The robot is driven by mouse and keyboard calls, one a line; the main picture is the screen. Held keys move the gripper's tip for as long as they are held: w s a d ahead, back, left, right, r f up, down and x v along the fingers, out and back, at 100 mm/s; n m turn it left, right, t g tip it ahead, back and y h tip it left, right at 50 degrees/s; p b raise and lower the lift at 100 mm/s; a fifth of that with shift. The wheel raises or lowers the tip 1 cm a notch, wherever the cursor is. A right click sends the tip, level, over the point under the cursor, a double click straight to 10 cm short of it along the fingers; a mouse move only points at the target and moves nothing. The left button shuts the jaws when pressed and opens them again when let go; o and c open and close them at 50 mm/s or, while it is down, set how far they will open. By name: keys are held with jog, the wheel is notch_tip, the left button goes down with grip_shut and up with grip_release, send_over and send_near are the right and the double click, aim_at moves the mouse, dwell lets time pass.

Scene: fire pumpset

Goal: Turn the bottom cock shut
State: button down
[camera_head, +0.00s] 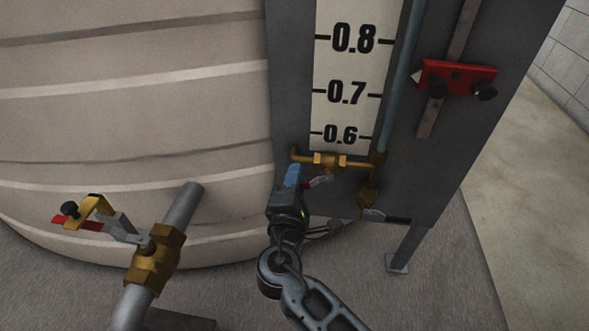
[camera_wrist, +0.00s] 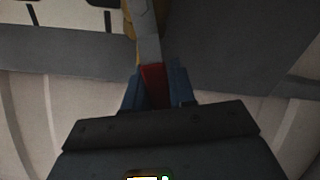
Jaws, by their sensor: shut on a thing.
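The bottom cock (camera_head: 330,161) is a brass fitting at the foot of the gauge, just below the 0.6 mark. Its grey lever with a red grip (camera_head: 308,185) sticks out to the lower left toward my gripper (camera_head: 292,176). In the wrist view the red grip (camera_wrist: 153,84) sits between the blue fingers of my gripper (camera_wrist: 156,88), which is shut on it. The grey lever (camera_wrist: 147,38) runs on from the grip toward the top edge, with a little brass beside it. The lower part of the grip is hidden between the fingers.
A brass drain cock (camera_head: 369,197) with a small grey lever hangs close below right. A large brass valve (camera_head: 156,258) on a pipe stands at lower left. A red pointer block (camera_head: 457,79) is on the board at upper right. The tank (camera_head: 130,120) curves behind.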

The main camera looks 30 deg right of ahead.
jog(key=s+d+f+n+p, duration=0.3)
jog(key=n+p, duration=0.7)
jog(key=n, duration=0.4)
jog(key=shift+s+d+f, duration=0.4)
jog(key=shift+d+f, duration=0.3)
jog(key=shift+d, duration=0.4)
jog(key=c, duration=1)
grip_release()
jog(key=shift+f, duration=0.1)
jog(key=shift+s, duration=0.1)
jog(key=p+v, duration=0.1)
jog(key=v, duration=0.6)
jog(key=shift+s+a, duration=0.2)
jog(key=shift+s, duration=0.05)
